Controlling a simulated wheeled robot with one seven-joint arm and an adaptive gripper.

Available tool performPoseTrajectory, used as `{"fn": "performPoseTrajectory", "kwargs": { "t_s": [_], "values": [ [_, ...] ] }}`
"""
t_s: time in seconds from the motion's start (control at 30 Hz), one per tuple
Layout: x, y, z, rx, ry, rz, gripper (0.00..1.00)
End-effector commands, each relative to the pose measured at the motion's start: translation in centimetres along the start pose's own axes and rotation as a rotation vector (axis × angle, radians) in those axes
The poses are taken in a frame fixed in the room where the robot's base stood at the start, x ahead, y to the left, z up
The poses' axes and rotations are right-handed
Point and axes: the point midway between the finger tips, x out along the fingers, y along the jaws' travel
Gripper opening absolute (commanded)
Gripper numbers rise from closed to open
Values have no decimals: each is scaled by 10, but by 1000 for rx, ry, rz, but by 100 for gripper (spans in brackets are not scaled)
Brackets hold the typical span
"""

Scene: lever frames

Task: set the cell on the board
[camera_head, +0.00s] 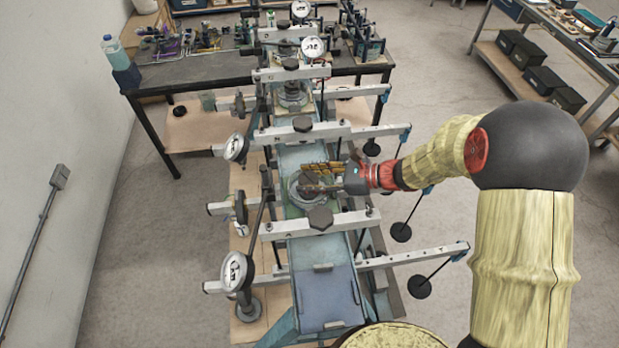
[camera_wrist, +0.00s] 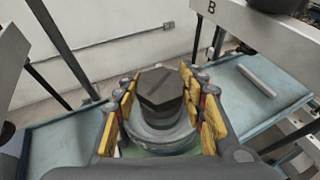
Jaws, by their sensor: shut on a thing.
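The cell (camera_head: 304,193) is a round grey metal pot on the light blue bench of the lever frames in the head view. In the wrist view the cell (camera_wrist: 160,136) has a dark hexagonal cap on top. My gripper (camera_head: 318,180) has its yellow-padded fingers on both sides of the cell and is shut on it. The cell looks upright; whether its base touches the bench is hidden. A flat blue-grey panel (camera_head: 328,298) lies at the near end of the bench; I cannot tell whether it is the board.
White lever beams (camera_head: 325,226) cross the bench before and behind my gripper, with dial gauges (camera_head: 236,271) at left and hanging weights (camera_head: 401,232) at right. Another cell (camera_head: 292,92) stands farther back. A cluttered table (camera_head: 205,68) is behind. The near panel is mostly clear.

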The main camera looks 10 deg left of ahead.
Motion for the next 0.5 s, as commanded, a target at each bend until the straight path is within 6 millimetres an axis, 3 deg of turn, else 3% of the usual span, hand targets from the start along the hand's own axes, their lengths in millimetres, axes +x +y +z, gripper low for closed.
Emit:
{"fn": "performPoseTrajectory", "kwargs": {
  "t_s": [0.07,0.1,0.37,0.5],
  "values": [
    [1,-1,-1,-2,-2,-1,0],
    [1,0,-2,0,0,0,43],
    [1,0,-2,1,0,0,58],
    [1,0,-2,1,0,0,59]
  ]
}}
